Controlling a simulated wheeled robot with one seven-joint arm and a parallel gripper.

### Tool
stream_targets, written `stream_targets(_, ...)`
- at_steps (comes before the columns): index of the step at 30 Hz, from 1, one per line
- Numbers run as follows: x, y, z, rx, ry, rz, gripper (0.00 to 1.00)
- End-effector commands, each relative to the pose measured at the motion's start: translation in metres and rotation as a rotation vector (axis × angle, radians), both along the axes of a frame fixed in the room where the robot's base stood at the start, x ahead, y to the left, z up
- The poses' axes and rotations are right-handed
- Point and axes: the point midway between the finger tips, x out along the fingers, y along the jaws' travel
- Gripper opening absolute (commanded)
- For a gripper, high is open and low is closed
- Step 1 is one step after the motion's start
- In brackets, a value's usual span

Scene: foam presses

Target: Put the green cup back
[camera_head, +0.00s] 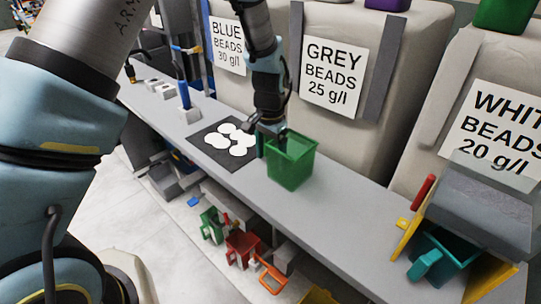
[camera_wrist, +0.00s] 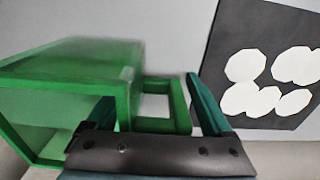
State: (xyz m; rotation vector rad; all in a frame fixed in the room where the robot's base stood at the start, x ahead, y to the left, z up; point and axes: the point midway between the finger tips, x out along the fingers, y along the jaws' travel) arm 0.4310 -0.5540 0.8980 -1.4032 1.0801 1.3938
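The green cup (camera_head: 291,165) is a square, open-topped scoop with a loop handle. It appears to stand upright on the grey bench (camera_head: 335,205), just right of a black mat (camera_head: 208,150) with white discs. My gripper (camera_head: 268,138) is at the cup's left side, low over the bench. In the wrist view the cup (camera_wrist: 60,85) fills the left side, and its handle (camera_wrist: 180,105) lies between the two teal fingers of my gripper (camera_wrist: 152,112). The fingers are apart, with a visible gap. Whether they touch the handle is unclear.
More scoops hang below the bench's front edge, including a green one (camera_head: 212,225) and a red one (camera_head: 242,250). A teal scoop (camera_head: 440,258) sits at the right beside a grey box. Labelled bead sacks, including the grey beads sack (camera_head: 400,100), line the back.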

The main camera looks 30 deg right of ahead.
Motion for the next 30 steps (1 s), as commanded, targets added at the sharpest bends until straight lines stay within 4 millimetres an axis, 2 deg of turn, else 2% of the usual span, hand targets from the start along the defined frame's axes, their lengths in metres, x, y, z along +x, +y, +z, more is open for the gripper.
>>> stream_targets(8, 0.0, 0.0, 0.001, 0.0, 0.0, 0.0, 0.89)
stream_targets(13, 0.0, -0.001, 0.013, -0.004, -0.002, 0.0, 0.89)
stream_targets(24, 0.001, -0.001, 0.087, -0.005, -0.003, -0.001, 0.89)
stream_targets(30, 0.0, 0.0, 0.114, -0.003, -0.001, 0.0, 0.89)
